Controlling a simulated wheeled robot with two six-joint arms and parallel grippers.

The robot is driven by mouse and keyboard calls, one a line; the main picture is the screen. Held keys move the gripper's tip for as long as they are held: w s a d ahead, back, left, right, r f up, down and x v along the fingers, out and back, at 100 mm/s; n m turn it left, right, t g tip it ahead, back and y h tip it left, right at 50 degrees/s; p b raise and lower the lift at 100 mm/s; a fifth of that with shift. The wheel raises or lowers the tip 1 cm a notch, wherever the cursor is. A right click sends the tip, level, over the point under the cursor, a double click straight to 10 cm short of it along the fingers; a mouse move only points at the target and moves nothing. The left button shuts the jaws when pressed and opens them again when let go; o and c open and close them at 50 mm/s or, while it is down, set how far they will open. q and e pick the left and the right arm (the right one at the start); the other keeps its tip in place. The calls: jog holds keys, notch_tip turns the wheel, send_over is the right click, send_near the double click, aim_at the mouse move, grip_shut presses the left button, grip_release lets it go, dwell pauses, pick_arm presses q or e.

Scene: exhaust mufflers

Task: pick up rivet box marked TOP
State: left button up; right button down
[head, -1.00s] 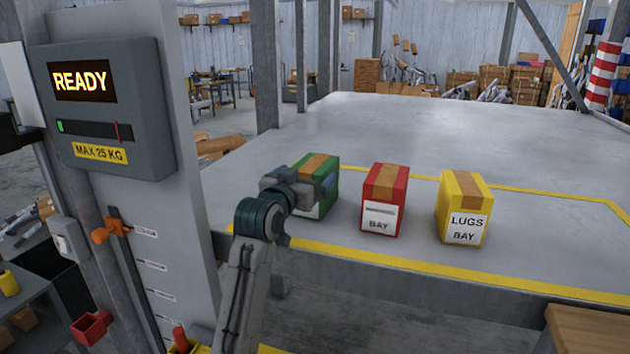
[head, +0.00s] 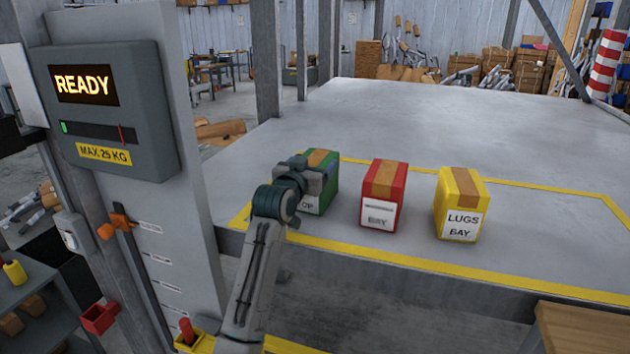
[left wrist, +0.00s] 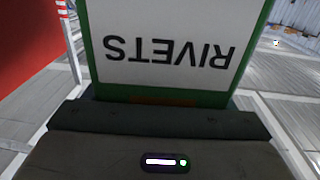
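The green box (head: 322,190) stands at the left of the row on the grey bench, with brown tape over its top. Its white label shows "OP" beside my arm; the rest is hidden. My left gripper (head: 318,179) is right against its near side and covers part of it. In the left wrist view the label of the green box (left wrist: 172,45) reads RIVETS upside down, close above the dark gripper body. The fingers do not show clearly, so I cannot tell whether they grip the box. My right gripper is not in view.
A red box (head: 383,193) marked BAY stands just right of the green one. A yellow box (head: 461,205) marked LUGS BAY is farther right. A post with a READY display (head: 87,86) rises at the left. The bench (head: 430,122) is clear behind the boxes.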

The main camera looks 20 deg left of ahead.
pick_arm(q)
jog(key=c, duration=1)
